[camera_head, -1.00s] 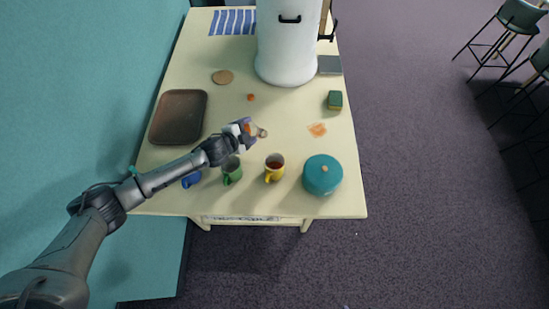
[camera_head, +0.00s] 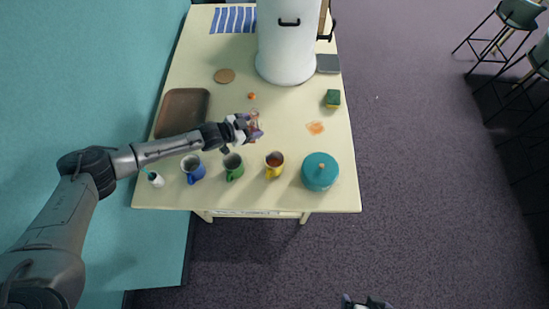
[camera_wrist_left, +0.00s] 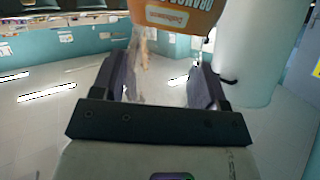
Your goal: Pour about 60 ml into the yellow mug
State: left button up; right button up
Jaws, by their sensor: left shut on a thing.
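The yellow mug (camera_head: 275,172) stands upright near the table's front edge, with reddish-brown liquid visible inside. My left gripper (camera_head: 246,128) is shut on a clear bottle (camera_head: 255,121) with an orange label, held behind and slightly left of the yellow mug. In the left wrist view the bottle's orange label (camera_wrist_left: 178,14) shows at the top, and its clear part is between the fingers (camera_wrist_left: 155,85). The bottle looks roughly upright; its opening and fill level are not clear. A dark piece at the bottom edge of the head view may be my right gripper (camera_head: 366,302).
A green mug (camera_head: 233,168) and a blue mug (camera_head: 193,170) stand left of the yellow mug; a teal pot (camera_head: 318,177) stands right. A brown tray (camera_head: 182,108), a white cylinder (camera_head: 287,50), a sponge (camera_head: 333,99) and an orange patch (camera_head: 316,128) are farther back.

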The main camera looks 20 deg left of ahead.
pick_arm(q)
jog(key=shift+s+d+f+n+h+b, duration=0.1)
jog(key=shift+d+f+n+h+b, duration=0.1)
jog(key=shift+n+h+b, duration=0.55)
jog(key=shift+r+b, duration=0.1)
jog(key=shift+b, duration=0.2)
jog(key=shift+d, duration=0.1)
dwell(0.8)
dwell(0.5)
